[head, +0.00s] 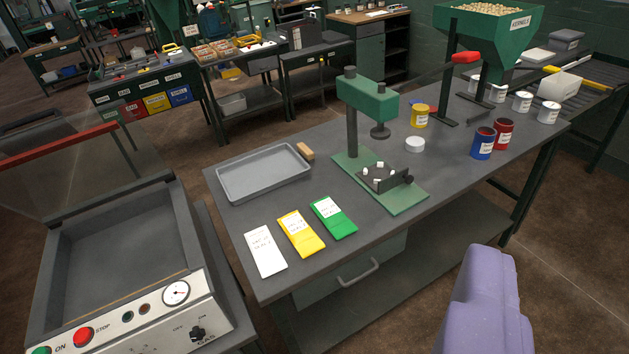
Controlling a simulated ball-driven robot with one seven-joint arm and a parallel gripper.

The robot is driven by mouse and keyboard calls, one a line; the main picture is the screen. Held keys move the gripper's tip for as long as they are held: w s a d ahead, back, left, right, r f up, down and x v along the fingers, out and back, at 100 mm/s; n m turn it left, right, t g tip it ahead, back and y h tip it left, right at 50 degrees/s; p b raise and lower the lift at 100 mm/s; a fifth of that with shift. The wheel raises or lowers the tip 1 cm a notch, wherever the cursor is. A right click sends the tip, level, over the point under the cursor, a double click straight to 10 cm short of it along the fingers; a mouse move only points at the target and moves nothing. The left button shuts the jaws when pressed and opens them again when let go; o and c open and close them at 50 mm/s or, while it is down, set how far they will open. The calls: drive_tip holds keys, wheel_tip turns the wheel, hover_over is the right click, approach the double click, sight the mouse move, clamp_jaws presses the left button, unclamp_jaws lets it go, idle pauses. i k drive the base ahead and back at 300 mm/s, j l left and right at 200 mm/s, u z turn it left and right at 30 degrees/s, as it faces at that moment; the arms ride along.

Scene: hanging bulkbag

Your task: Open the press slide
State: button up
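A green press (368,98) stands on the middle of the grey workbench, with an upright column, a head and a round dark ram above its base. A dark slide or plate (383,178) lies on the green base plate (405,197), a little in front of the ram, with several small white pieces on it and a raised dark front edge. I cannot tell how far the slide is drawn out. A purple part of my arm (485,300) rises at the lower right, apart from the bench. My gripper's fingers do not show.
On the workbench (225,223) are a grey tray (264,172), white, yellow and green packets (301,234), a white lid (415,145), several cans (483,143) and a red-handled lever (466,58). A gas-fired machine (120,265) fills the lower left. A drawer handle (358,270) protrudes below. Floor is clear at lower right.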

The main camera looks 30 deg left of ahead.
sight(380, 178)
drive_tip(key=u, duration=0.35)
drive_tip(key=i+l+z, duration=0.15)
drive_tip(key=i+z, duration=0.2)
drive_tip(key=i, duration=0.75)
drive_tip(key=i+j+z, duration=0.2)
drive_tip(key=i+z, duration=0.2)
drive_tip(key=i, duration=0.7)
